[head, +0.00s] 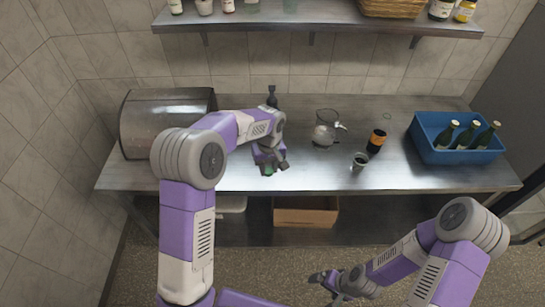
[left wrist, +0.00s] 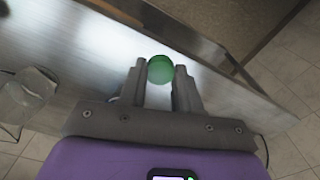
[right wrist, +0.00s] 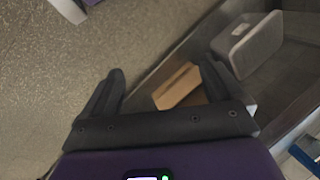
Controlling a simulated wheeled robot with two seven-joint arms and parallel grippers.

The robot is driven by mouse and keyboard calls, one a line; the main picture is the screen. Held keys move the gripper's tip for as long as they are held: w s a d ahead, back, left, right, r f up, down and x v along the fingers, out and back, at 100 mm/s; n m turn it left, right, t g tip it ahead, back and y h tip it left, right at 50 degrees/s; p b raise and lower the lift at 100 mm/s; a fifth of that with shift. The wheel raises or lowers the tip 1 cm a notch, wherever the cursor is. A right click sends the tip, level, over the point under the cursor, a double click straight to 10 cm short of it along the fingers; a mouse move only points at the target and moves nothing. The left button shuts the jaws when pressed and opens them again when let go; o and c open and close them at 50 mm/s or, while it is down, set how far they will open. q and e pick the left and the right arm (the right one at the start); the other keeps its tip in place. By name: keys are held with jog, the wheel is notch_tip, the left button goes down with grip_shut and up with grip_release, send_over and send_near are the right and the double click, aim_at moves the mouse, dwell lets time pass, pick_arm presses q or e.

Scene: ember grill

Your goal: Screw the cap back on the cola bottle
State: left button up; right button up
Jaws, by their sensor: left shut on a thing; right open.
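My left gripper (head: 269,165) is low at the counter's front edge. It is shut on a small round green thing (left wrist: 160,69), which shows between the fingertips in the left wrist view. A bit of green also shows under the fingers in the head view. I cannot tell for sure whether it is the cap. A dark bottle-like shape (head: 272,96) stands behind the left arm at the back of the counter, partly hidden; it may be the cola bottle. My right gripper (head: 330,281) is open and empty, out in front of the counter; its fingers show in the right wrist view (right wrist: 160,85).
On the steel counter (head: 310,178) stand a glass jug (head: 325,129), a dark container with an orange band (head: 377,141), a drinking glass (head: 359,162), a blue crate (head: 480,157) of green bottles and a metal drum (head: 165,120). A cardboard box (head: 306,212) is below.

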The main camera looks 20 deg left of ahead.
pick_arm(q)
jog(key=s+f+m+b, duration=0.6)
jog(key=s+f+b, duration=0.2)
jog(key=s+f, duration=0.3)
notch_tip(320, 180, down, 4)
jog(key=shift+s+a+r+m, duration=0.1)
jog(key=shift+s+a+m, duration=0.1)
jog(key=shift+a+m, duration=0.1)
pick_arm(e)
notch_tip(320, 180, down, 10)
jog(key=shift+r, duration=0.1)
